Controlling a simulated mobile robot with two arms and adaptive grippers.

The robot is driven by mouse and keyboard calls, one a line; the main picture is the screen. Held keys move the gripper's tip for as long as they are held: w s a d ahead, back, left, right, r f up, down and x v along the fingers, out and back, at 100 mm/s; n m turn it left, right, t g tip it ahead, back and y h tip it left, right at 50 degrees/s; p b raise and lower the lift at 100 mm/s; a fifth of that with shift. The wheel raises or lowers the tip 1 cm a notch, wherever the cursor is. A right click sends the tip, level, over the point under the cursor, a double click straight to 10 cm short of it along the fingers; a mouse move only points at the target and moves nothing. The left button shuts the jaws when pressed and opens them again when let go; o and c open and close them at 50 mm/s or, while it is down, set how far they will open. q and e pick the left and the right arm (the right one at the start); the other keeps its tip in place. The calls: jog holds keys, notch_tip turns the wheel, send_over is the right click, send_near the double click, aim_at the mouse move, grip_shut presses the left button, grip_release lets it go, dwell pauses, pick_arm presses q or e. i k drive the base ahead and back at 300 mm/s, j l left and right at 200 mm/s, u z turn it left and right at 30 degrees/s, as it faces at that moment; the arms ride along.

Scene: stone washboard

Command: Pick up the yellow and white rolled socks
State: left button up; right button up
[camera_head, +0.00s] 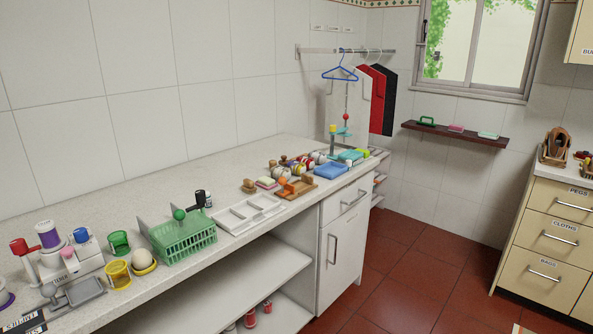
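Several small rounded bundles (284,171) in white, red, brown and yellowish tones sit close together toward the far end of the stone counter. They are too small to tell which one is the yellow and white rolled socks. A cream and yellow rounded thing (143,259) sits on the near part of the counter, beside a yellow cup; I cannot tell whether it is a rolled pair. Neither of my grippers is in view.
The counter (232,173) runs along the tiled wall. A green basket (190,243), a white divided tray (227,223), a wooden board (297,193) and a blue tray (331,173) stand on it. Red floor (415,270) lies clear between counter and drawers (548,241).

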aim_at(296, 168)
jog(key=i+l+z, duration=0.35)
jog(key=i, duration=0.25)
jog(key=i+l+z, duration=0.25)
jog(key=i+z, duration=0.15)
jog(key=i, duration=0.25)
jog(key=i+z, duration=0.35)
jog(key=i, duration=0.3)
jog(key=i+l+u, duration=0.1)
jog(key=i+u, duration=0.2)
jog(key=i, duration=0.25)
jog(key=i+l+u, duration=0.35)
jog(key=i, duration=0.15)
jog(key=i+l+u, duration=0.3)
jog(key=i, duration=0.2)
